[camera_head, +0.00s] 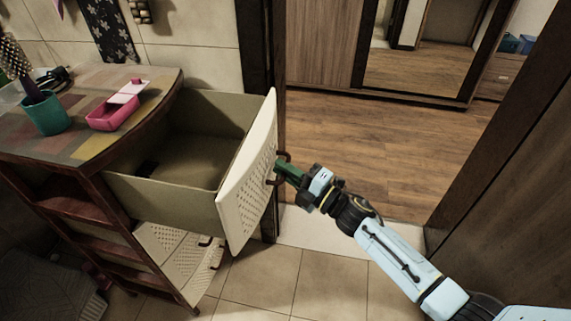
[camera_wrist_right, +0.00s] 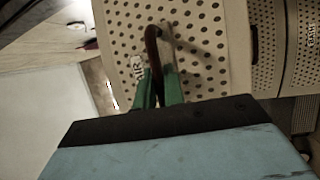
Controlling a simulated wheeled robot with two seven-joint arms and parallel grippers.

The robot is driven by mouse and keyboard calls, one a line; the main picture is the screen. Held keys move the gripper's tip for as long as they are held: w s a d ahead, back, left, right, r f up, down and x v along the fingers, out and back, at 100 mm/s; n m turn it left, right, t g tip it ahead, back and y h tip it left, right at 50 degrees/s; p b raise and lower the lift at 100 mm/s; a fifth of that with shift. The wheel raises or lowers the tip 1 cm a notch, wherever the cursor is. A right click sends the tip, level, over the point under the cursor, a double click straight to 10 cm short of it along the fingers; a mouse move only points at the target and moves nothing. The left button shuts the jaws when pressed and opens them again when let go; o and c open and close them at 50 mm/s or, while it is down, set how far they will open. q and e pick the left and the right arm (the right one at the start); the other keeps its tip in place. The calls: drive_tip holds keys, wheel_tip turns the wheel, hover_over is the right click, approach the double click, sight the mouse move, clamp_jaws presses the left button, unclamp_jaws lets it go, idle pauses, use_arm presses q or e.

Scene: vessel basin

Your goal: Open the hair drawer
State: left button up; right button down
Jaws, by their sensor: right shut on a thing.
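The hair drawer (camera_head: 247,177) is pulled far out of the cabinet in the head view. My right gripper (camera_head: 278,168) is shut on the drawer's dark curved handle. In the right wrist view the green fingers (camera_wrist_right: 159,88) close around the handle (camera_wrist_right: 152,45) against the perforated front (camera_wrist_right: 205,45). A label that seems to read "HAIR" is partly hidden by the fingers. My left gripper is not in view.
The cabinet top (camera_head: 75,133) holds a teal cup (camera_head: 44,115) and a pink box (camera_head: 112,112). Lower drawers (camera_head: 180,262) have similar handles. A dark door (camera_head: 505,150) stands at the right. Tiled floor (camera_head: 262,280) is clear below the drawer.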

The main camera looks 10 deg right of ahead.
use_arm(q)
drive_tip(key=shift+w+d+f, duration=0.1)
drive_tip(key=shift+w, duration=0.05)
use_arm(e)
drive_tip(key=shift+s+d, duration=0.25)
drive_tip(key=shift+d, duration=0.25)
drive_tip(key=c, duration=1.8)
unclamp_jaws()
drive_tip(key=shift+o, duration=0.2)
